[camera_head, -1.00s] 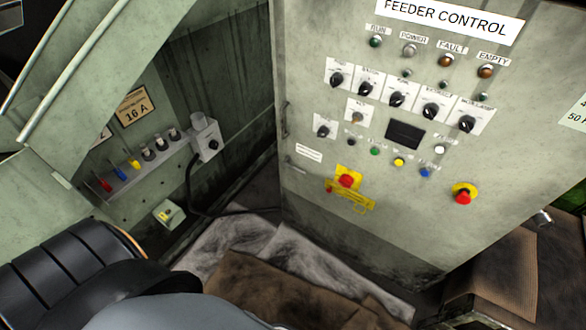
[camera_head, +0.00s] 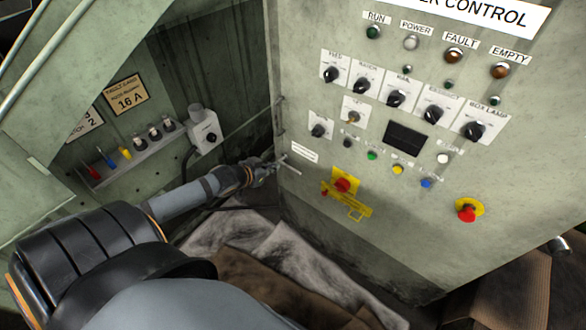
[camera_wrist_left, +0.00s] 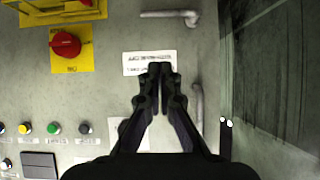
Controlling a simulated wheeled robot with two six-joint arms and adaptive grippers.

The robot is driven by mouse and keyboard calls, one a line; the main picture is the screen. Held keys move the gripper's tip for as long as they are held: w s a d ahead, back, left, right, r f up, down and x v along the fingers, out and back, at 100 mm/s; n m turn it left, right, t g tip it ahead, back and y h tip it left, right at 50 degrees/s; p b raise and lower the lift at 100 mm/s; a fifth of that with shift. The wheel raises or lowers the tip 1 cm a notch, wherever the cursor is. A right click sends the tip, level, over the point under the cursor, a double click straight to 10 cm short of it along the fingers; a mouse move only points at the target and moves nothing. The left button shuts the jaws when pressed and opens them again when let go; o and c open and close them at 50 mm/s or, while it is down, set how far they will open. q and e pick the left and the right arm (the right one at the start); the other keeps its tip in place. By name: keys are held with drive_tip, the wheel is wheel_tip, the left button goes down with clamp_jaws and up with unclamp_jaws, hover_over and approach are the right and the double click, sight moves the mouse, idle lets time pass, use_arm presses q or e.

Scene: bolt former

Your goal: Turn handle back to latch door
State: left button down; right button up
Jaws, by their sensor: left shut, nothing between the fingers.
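The grey cabinet door (camera_head: 330,225) carries the feeder control panel. A slim metal lever handle (camera_head: 291,166) sits near its left edge, below a pull handle (camera_head: 281,113). In the left wrist view the lever (camera_wrist_left: 170,14) lies level at the top, and the pull handle (camera_wrist_left: 197,105) stands to the right of my fingers. My left gripper (camera_head: 276,165) is shut and empty, close to the lever in the head view. In the left wrist view its fingertips (camera_wrist_left: 160,70) overlap a white label, apart from the lever in the picture. Whether it touches the door I cannot tell.
To the left, a grey socket box (camera_head: 204,131) and a shelf of coloured plugs (camera_head: 125,176) line the recess. Brown cardboard (camera_head: 500,290) lies lower right.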

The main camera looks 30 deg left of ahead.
sight(289, 168)
use_arm(q)
drive_tip(key=shift+s+f+b+x, duration=0.35)
drive_tip(key=shift+b+x, duration=0.65)
drive_tip(key=shift+x, duration=1.15)
drive_tip(key=shift+s+f+b+x, duration=0.15)
drive_tip(key=shift+f+b+x, duration=0.3)
drive_tip(key=shift+b+x, duration=1.15)
drive_tip(key=shift+s+f+b+x, duration=0.35)
drive_tip(key=shift+b+x, duration=0.1)
drive_tip(key=shift+x, duration=2.25)
drive_tip(key=shift+w+a, duration=0.1)
drive_tip(key=shift+a, duration=0.05)
